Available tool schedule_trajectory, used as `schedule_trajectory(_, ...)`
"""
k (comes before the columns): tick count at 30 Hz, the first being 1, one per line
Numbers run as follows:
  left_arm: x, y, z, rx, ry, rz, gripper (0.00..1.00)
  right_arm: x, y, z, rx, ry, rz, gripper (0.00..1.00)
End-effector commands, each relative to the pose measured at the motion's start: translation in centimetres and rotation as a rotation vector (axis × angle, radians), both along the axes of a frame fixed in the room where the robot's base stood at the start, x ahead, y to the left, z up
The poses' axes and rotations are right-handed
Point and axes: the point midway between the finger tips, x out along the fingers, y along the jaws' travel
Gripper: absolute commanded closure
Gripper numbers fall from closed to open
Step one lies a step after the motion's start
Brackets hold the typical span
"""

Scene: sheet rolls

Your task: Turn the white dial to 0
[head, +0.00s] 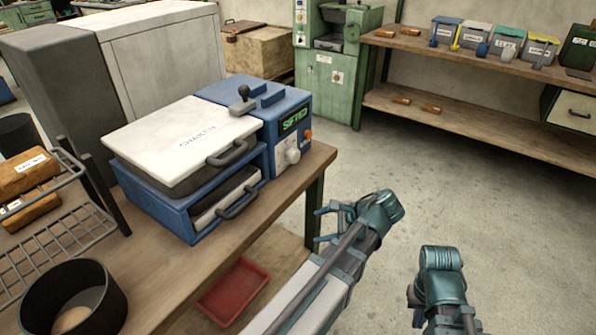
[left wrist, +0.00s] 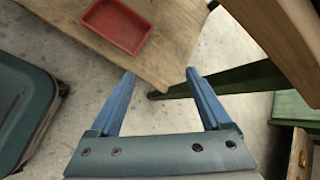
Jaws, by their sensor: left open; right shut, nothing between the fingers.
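The white dial (head: 292,156) sits on the front of the blue machine (head: 287,110), below a small green-lit display (head: 294,120). Its marks are too small to read. My left gripper (head: 320,225) is open and empty, below and to the right of the dial, beyond the bench edge and apart from it. Its two blue fingers are spread in the left wrist view (left wrist: 160,73), with nothing between them; the dial is not in that view. My right gripper (head: 415,306) is low at the right, shut and empty, its fingers partly hidden by its own wrist.
The machine has a white lid (head: 180,142) with a handle and a drawer handle (head: 238,204) below. An orange knob (head: 308,134) is near the dial. The wooden bench (head: 165,262) ends just right of the machine. A red tray (head: 234,291) lies on the lower shelf. Floor at right is clear.

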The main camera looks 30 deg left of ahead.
Motion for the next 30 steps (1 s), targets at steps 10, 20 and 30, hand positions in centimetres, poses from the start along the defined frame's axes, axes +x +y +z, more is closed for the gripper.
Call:
schedule_trajectory(10, 4.6, -0.8, 11.9, 0.639, 0.51, -0.312, 0.19, 0.0, 0.0, -0.1, 0.0, 0.0, 0.0, 1.0)
schedule_trajectory(20, 5.1, -2.2, 15.5, 0.795, 0.667, -0.325, 0.19, 0.0, 0.0, -0.1, 0.0, 0.0, 0.0, 1.0)
schedule_trajectory(30, 5.2, 1.5, 15.5, 0.791, 0.666, -0.321, 0.19, 0.0, 0.0, -0.1, 0.0, 0.0, 0.0, 1.0)
